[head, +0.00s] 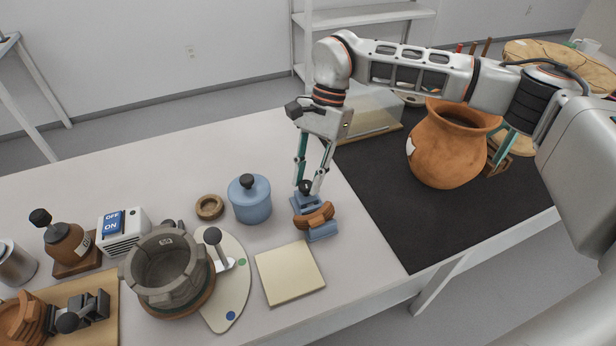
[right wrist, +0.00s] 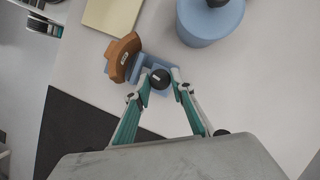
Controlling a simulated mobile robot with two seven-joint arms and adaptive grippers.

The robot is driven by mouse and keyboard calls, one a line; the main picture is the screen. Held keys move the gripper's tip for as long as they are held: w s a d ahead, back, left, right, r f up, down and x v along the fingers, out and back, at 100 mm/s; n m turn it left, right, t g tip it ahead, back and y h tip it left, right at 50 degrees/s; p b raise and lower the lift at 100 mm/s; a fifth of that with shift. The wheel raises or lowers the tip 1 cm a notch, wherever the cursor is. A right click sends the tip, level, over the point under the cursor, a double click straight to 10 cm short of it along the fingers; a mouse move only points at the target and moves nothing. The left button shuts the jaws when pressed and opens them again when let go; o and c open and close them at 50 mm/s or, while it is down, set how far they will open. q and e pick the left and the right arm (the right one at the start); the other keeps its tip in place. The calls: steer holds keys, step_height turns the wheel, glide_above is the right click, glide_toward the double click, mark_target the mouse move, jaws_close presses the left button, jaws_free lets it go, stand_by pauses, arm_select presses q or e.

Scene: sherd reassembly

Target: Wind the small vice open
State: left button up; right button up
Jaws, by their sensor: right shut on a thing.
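The small blue vice (head: 323,232) stands on the white table, left of the black mat. A curved orange-brown sherd (head: 316,216) sits between its jaws; it also shows in the right wrist view (right wrist: 122,57). The vice's round black knob (right wrist: 160,79) is at its far end in the head view. My right gripper (head: 306,187) reaches down from above and is shut on this knob, a fingertip on each side. In the right wrist view the gripper (right wrist: 160,76) partly hides the blue body of the vice. My left gripper is in neither view.
A cream pad (head: 290,273) lies in front. A large orange pot (head: 447,150) stands on the black mat (head: 385,215) under my right arm.

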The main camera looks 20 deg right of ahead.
steer(key=shift+n+h+b, duration=0.3)
steer(key=shift+n+h, duration=0.1)
steer(key=shift+n, duration=0.7)
steer(key=o, duration=1.1)
steer(key=shift+g, duration=0.3)
steer(key=v, duration=1.2)
